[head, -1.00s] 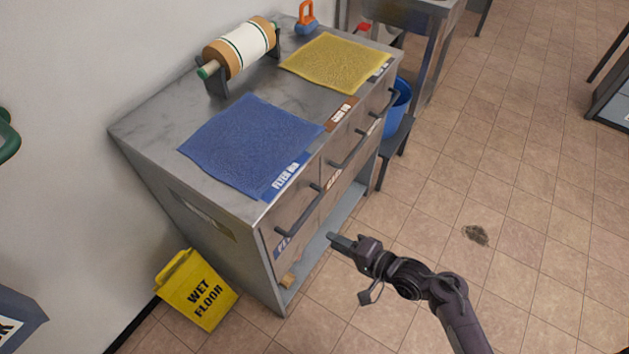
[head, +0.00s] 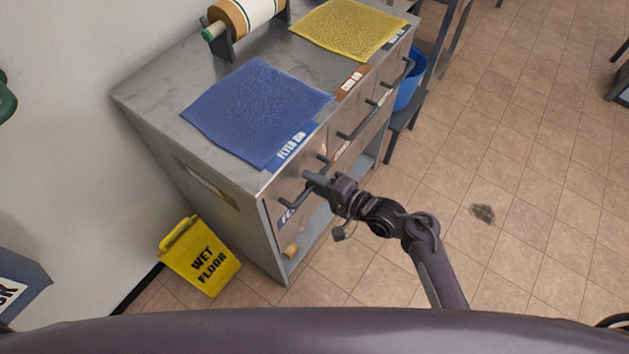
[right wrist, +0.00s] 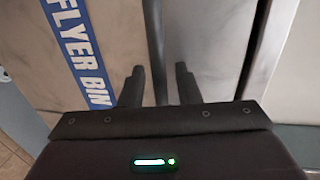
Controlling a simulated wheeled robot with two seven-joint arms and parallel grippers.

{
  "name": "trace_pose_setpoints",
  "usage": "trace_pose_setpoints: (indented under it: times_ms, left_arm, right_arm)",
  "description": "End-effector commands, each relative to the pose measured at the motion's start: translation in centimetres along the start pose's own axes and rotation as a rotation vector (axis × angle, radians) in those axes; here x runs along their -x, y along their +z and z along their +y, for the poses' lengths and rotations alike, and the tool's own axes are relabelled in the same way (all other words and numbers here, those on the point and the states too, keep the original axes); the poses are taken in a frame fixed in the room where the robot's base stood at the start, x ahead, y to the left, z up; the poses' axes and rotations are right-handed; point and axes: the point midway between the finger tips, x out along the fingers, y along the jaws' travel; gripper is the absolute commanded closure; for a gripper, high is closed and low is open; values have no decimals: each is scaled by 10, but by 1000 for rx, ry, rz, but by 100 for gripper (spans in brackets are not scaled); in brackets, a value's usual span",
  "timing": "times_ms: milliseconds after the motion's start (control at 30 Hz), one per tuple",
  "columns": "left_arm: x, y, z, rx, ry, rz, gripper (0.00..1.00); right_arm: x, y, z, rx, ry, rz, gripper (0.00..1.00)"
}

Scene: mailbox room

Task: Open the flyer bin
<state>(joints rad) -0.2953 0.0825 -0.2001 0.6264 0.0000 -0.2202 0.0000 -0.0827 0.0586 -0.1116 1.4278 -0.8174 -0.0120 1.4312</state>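The flyer bin (head: 285,190) is the nearest front panel of the metal cabinet, and it looks shut. Its dark bar handle (head: 291,202) is partly covered by my right gripper (head: 314,181). In the right wrist view the blue FLYER BIN label (right wrist: 82,50) is at the left. There the handle (right wrist: 154,40) runs between the two spread fingers of my right gripper (right wrist: 160,86), nearer the left finger. The fingers are open and not closed on it. My left gripper is not in view.
A blue mat (head: 255,110) and a yellow mat (head: 350,28) lie on the cabinet top (head: 165,90). More handled fronts (head: 360,122) continue to the right. A yellow wet floor sign (head: 203,262) stands beside the cabinet. A blue bucket (head: 408,88) is behind.

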Motion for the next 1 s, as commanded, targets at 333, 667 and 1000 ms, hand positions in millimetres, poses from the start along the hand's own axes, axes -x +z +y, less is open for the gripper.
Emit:
trace_pose_setpoints:
  times_ms: [333, 667, 1000]
  left_arm:
    - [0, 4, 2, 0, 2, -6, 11]
    - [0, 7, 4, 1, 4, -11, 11]
    - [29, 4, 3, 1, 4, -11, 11]
  right_arm:
    - [0, 0, 0, 0, 0, 1, 98]
    - [1, 0, 0, 0, 1, 1, 100]
    - [41, 0, 4, -3, 8, 0, 100]
